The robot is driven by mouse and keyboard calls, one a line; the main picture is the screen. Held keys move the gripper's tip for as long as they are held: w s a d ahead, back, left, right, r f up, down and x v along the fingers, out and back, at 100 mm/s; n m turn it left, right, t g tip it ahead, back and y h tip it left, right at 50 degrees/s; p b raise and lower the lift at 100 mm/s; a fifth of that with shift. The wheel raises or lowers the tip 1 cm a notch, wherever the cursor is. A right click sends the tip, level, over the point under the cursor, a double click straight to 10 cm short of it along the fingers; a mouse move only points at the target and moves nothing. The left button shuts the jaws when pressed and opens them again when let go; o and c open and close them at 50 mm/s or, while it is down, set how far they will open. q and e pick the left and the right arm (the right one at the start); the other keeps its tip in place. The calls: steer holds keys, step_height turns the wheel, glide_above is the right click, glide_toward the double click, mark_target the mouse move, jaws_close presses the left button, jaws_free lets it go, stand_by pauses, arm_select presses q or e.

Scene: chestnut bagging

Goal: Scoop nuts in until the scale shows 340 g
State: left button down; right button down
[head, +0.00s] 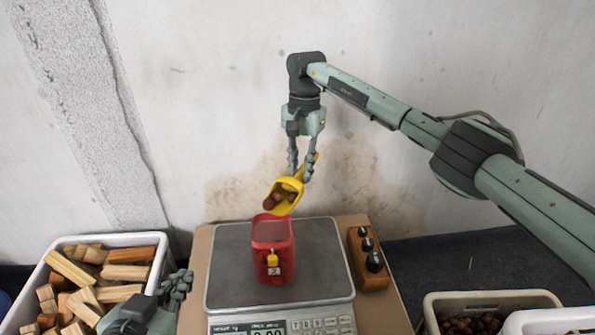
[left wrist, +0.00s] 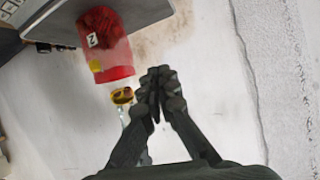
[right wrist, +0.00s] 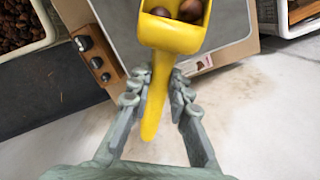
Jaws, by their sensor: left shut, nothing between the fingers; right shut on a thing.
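A red translucent bag (head: 273,250) with a white number tag stands upright on the scale (head: 325,258); it also shows in the left wrist view (left wrist: 105,45). My right gripper (head: 302,174) is shut on the handle of a yellow scoop (head: 285,192), just above the bag's opening. The scoop is tilted and holds a few brown nuts (right wrist: 190,8). My left gripper (head: 178,282) is shut and empty, low at the left of the scale, with its fingertips together in the left wrist view (left wrist: 158,82).
A white crate of wood blocks (head: 155,250) stands at the left. A white bin (head: 490,296) of brown nuts is at the lower right, with another white bin (head: 550,318) beside it. A wooden block with black weights (head: 367,262) sits right of the scale. A wall rises behind.

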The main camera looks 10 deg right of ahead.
steer(key=shift+w+d+g+y+b, duration=0.15)
steer(key=shift+g+y+b, duration=0.15)
steer(key=shift+g+b, duration=0.1)
steer(key=shift+r+p, duration=0.4)
steer(key=shift+r, duration=0.25)
steer(key=shift+r+p, duration=0.4)
steer(key=shift+r, duration=0.5)
arm_select(q)
steer(key=w+d+r+t+h, duration=0.1)
steer(key=d+r+t, duration=0.1)
steer(key=r, duration=0.3)
steer(key=shift+w+d+r, duration=0.25)
steer(key=shift+d+r, duration=0.05)
steer(key=shift+d, duration=0.2)
stand_by(0.9)
